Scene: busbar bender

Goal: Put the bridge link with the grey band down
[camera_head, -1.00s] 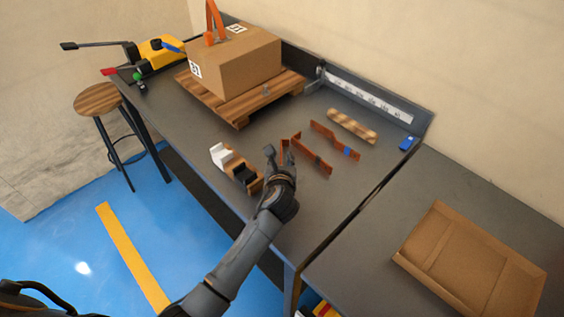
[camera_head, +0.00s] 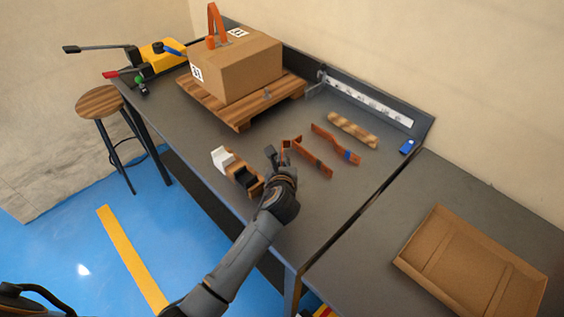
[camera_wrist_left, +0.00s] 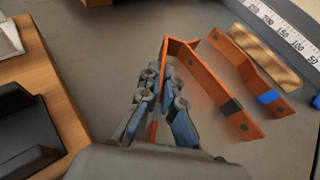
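The bridge link with the grey band (camera_head: 310,158) is an orange-brown bent strip on or just above the grey bench; I cannot tell if it touches. In the left wrist view the link (camera_wrist_left: 213,86) shows its dark grey band near the far end. My left gripper (camera_head: 278,155) is at its near end. In the left wrist view its fingers (camera_wrist_left: 161,72) are closed about the link's upright end flange, which shows between them. A second link with a blue band (camera_head: 336,143) lies beside it, apart, and also shows in the wrist view (camera_wrist_left: 245,70). My right gripper is not in view.
A wooden block holder with white and black parts (camera_head: 233,167) stands left of the gripper. A striped wooden bar (camera_head: 353,129), a ruler (camera_head: 370,100) and a blue object (camera_head: 407,146) lie behind. A carton (camera_head: 235,70) sits on a pallet (camera_head: 240,118). An empty brown tray (camera_head: 434,240) is at right.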

